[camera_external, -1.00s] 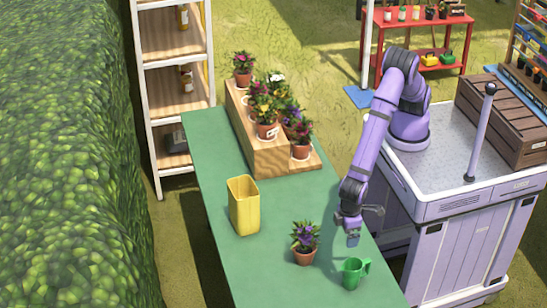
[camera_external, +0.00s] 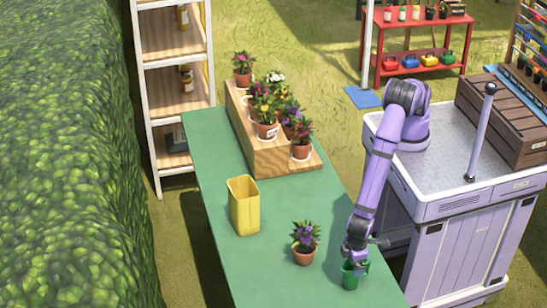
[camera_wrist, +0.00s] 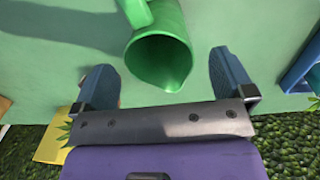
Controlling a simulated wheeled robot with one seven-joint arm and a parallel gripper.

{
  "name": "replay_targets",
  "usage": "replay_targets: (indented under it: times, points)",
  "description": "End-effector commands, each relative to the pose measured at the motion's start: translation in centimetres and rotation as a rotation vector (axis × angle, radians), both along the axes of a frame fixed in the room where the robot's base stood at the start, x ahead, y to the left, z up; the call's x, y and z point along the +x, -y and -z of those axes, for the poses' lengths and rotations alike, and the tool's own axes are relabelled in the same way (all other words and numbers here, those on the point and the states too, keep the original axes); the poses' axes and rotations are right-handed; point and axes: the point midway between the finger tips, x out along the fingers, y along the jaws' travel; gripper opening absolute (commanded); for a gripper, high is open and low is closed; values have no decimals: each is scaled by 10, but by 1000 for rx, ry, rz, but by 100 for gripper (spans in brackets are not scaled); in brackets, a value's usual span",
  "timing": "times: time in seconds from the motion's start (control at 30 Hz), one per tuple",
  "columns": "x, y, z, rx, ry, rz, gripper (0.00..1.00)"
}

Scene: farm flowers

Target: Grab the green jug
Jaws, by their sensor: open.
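The green jug (camera_external: 349,279) stands on the green table (camera_external: 235,270) near its front right edge, partly hidden by my gripper in the external view. In the wrist view the jug (camera_wrist: 160,52) shows its open mouth and spout, with its handle (camera_wrist: 136,12) at the top. My gripper (camera_wrist: 165,82) is open, with one blue finger to each side of the jug's spout end. In the external view my gripper (camera_external: 356,258) is at the top of the jug. I cannot tell whether the fingers touch it.
A potted purple flower (camera_external: 305,243) stands close to the left of the jug. A yellow bin (camera_external: 243,205) stands farther left. A wooden stepped stand (camera_external: 268,155) with several potted flowers is at the back of the table. The table's front left is clear.

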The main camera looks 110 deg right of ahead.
Motion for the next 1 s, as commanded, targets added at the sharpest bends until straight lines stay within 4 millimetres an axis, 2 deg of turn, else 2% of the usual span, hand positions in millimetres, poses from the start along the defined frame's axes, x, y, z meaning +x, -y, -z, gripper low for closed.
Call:
replay_targets:
  times: [0.2,0.3,0.53,0.77,1.0]
  points:
    - [-6,2,32,-3,-3,0,100]
    - [-6,2,40,-1,-1,0,100]
    - [-6,1,41,-1,-1,0,100]
    - [-6,2,41,-1,-1,0,47]
    - [-6,2,41,-1,-1,0,46]
